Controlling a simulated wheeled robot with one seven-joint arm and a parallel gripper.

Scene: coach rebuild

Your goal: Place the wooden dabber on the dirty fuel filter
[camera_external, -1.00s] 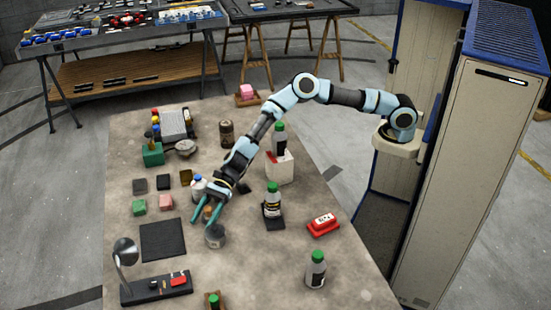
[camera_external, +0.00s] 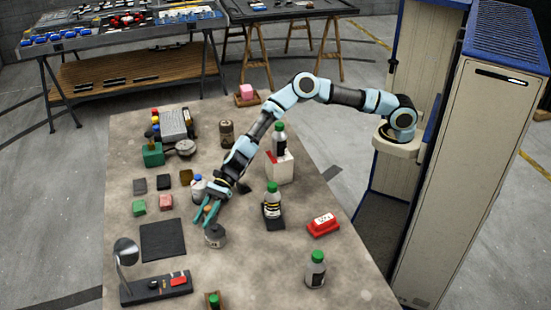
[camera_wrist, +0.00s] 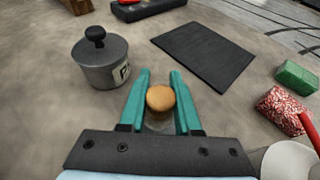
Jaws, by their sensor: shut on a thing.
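The wooden dabber shows as a round tan knob (camera_wrist: 160,98) between my gripper's fingers in the wrist view, with a paler, blurred part below it. My gripper (camera_wrist: 160,90) has two green fingers, shut on the dabber from both sides. In the external view my gripper (camera_external: 207,213) is low over the table, just behind a grey lidded pot (camera_external: 215,237). A brown, stained cylinder (camera_external: 226,132) stands farther back on the table and may be the dirty fuel filter; I cannot tell for sure.
The grey pot with a black knob (camera_wrist: 100,60) stands close on the left in the wrist view. A dark mat (camera_wrist: 205,54) lies ahead. A white bottle with a blue cap (camera_external: 198,187) is beside my wrist.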

